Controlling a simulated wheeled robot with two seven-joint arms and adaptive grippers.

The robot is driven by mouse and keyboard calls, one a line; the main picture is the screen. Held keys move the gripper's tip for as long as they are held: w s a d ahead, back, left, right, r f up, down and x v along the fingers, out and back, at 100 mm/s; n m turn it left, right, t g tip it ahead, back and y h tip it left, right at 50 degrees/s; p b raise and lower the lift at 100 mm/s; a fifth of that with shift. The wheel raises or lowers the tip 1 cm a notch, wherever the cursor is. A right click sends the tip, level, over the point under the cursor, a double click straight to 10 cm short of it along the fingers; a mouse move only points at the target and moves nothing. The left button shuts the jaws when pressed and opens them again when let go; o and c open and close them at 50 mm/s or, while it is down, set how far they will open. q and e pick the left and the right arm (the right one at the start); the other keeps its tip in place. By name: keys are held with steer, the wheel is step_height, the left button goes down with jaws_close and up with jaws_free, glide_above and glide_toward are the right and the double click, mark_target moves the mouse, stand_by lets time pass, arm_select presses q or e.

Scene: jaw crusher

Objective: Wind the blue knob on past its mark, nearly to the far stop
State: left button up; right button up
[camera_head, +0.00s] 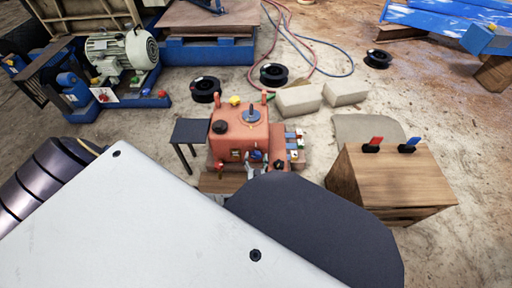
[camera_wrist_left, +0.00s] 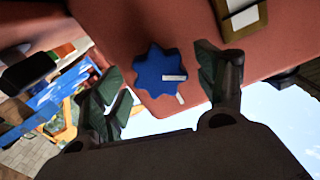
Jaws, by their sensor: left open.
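The blue knob (camera_wrist_left: 158,72) is a lobed wheel on the red housing, seen up close in the left wrist view. A white pointer line is on its face, and a separate short white mark (camera_wrist_left: 180,99) lies on the red surface just beyond its rim. In the head view the knob (camera_head: 256,155) is small, low on the front of the red machine (camera_head: 238,132). My left gripper (camera_wrist_left: 161,66) is open, with one finger on each side of the knob. Visible gaps separate both fingers from it. My arm partly hides the machine's lower front in the head view. My right gripper is not seen.
Small coloured blocks (camera_head: 294,147) sit right of the machine. A wooden box (camera_head: 390,180) with red and blue clips stands further right. A dark small table (camera_head: 190,132) is at the left. Black spools, concrete blocks and hoses lie behind on sandy ground.

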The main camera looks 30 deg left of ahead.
arm_select(q)
steer(key=shift+w+a, duration=0.2)
steer(key=shift+w, duration=0.15)
steer(key=c, duration=1)
